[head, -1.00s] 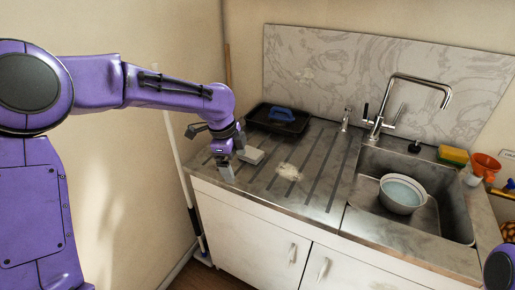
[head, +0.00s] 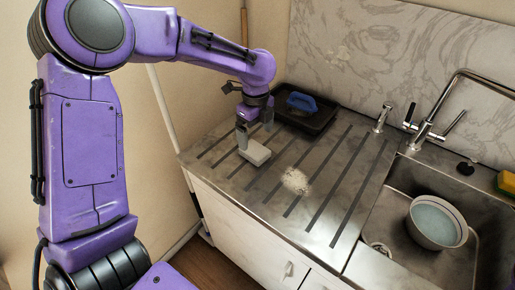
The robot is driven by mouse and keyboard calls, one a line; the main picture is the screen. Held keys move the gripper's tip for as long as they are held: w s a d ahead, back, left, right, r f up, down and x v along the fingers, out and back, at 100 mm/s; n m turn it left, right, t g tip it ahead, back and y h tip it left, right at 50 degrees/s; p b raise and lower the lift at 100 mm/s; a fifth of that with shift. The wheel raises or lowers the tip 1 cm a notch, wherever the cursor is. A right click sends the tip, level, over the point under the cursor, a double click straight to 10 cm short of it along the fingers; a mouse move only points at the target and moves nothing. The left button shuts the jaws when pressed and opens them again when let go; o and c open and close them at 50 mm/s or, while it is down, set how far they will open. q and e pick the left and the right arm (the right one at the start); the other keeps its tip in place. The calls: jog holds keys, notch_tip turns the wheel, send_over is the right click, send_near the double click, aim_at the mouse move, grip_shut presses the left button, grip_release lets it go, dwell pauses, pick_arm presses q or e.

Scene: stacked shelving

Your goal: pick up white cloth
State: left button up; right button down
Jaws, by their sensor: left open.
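A small white folded piece, which looks like the white cloth (head: 257,153), lies on the left part of the ribbed metal drainboard (head: 327,166). My left gripper (head: 243,140) points down at its left end with open jaws. One finger overlaps the cloth's edge in the picture; I cannot tell whether it touches or whether the cloth lies between the jaws. My right gripper is not in view.
A dark tray (head: 318,122) with a blue-handled item (head: 301,102) stands behind the cloth. A pale crusty patch (head: 296,180) marks the drainboard. To the right are the sink (head: 392,215), a white bowl (head: 437,222) and a tall tap (head: 424,134).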

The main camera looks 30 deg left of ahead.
aim_at(255, 149)
pick_arm(q)
jog(key=f, duration=0.4)
jog(key=f+p, duration=0.1)
jog(key=f, duration=0.1)
jog(key=shift+w+a+f, duration=0.25)
jog(key=shift+w+a, duration=0.1)
jog(key=shift+s+f, duration=0.1)
jog(key=shift+f, duration=0.15)
jog(key=shift+s, duration=0.1)
jog(key=c, duration=1.1)
